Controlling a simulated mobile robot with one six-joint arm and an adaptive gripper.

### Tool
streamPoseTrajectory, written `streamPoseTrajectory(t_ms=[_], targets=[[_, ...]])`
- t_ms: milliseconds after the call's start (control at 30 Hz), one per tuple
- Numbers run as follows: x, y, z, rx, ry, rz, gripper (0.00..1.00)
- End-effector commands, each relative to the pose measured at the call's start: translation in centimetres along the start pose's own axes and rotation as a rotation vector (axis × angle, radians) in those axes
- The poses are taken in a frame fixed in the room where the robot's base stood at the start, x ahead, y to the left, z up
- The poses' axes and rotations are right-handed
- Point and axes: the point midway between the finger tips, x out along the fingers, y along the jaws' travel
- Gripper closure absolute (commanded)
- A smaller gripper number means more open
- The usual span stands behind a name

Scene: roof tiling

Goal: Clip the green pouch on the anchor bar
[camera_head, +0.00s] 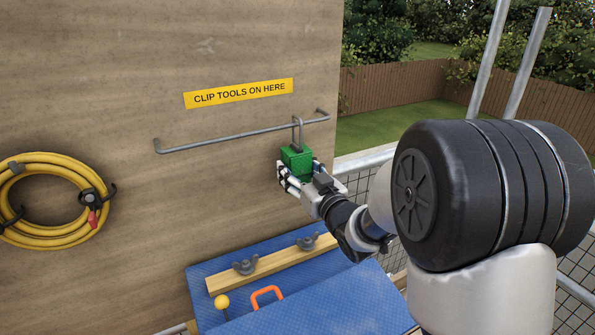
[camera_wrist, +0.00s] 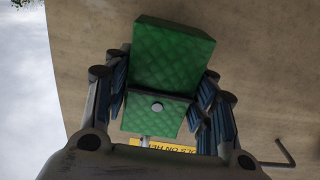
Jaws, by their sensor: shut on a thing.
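The green pouch (camera_head: 296,161) is held in my gripper (camera_head: 307,181), upright in front of the wooden wall, near the right end of the anchor bar. A grey hook or loop (camera_head: 297,128) rises from the pouch's top and overlaps the anchor bar (camera_head: 230,135) in the head view; I cannot tell whether it is around the bar or in front of it. In the wrist view the quilted pouch (camera_wrist: 172,55) with a round stud fills the space between the fingers (camera_wrist: 165,95). The bar's bent end (camera_wrist: 284,153) shows at lower right there.
A yellow sign (camera_head: 238,93) reads "CLIP TOOLS ON HERE" above the bar. A coiled yellow hose (camera_head: 45,157) hangs at left. Below are a blue surface (camera_head: 325,305), a wooden batten (camera_head: 275,263) with wing nuts, an orange handle (camera_head: 265,291) and a yellow knob (camera_head: 222,301).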

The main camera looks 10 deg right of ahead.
Motion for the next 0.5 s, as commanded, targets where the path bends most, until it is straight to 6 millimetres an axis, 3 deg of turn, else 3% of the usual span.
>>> streamPoseTrajectory(t_ms=[267, 300, 500], targets=[[-0.02, 0.02, 0.02, 0.0, 0.003, 0.0, 0.85], [-0.02, 0.02, 0.02, 0.0, 0.003, 0.0, 0.48], [-0.02, 0.02, 0.09, 0.0, 0.001, 0.0, 0.35]])
